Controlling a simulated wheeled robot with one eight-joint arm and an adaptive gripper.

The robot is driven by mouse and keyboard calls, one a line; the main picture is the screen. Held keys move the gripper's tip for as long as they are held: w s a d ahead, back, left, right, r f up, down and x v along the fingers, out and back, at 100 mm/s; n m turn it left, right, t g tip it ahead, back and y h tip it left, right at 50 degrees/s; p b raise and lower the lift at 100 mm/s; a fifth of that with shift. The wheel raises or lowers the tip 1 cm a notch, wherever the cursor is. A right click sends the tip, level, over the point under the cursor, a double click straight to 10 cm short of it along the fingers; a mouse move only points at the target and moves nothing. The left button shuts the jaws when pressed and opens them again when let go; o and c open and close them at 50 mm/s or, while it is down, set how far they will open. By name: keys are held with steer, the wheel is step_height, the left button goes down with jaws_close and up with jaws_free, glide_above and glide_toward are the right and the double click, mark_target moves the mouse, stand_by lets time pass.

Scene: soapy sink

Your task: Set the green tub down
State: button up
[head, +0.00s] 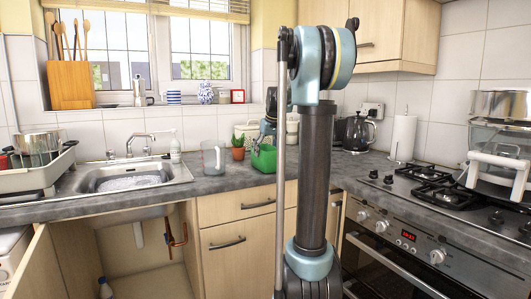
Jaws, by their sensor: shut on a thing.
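The green tub (263,159) shows in the head view at the back of the grey worktop, just left of my arm's column. My gripper (266,143) is at its top, shut on it. The tub is at about worktop height; I cannot tell whether its base touches the surface. My own column hides the area to its right, and the fingertips are small and hard to make out.
A small potted cactus (238,149) stands close left of the tub, with a clear jug (214,158) beyond it. A soapy sink (130,178) lies left and a gas hob (437,190) right. Worktop (225,178) in front of the jug is clear.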

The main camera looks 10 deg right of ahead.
steer(key=o, duration=1.2)
steer(key=shift+o, duration=0.2)
steer(key=v, duration=1.2)
steer(key=s+f+m+g, duration=0.1)
steer(key=s+f, duration=1.6)
steer(key=s, duration=0.3)
steer(key=s+a+f+m+g+h, duration=0.1)
steer(key=s+f+m, duration=0.1)
steer(key=s+f, duration=1.6)
steer(key=shift+s+a, duration=0.15)
steer(key=shift+s, duration=0.75)
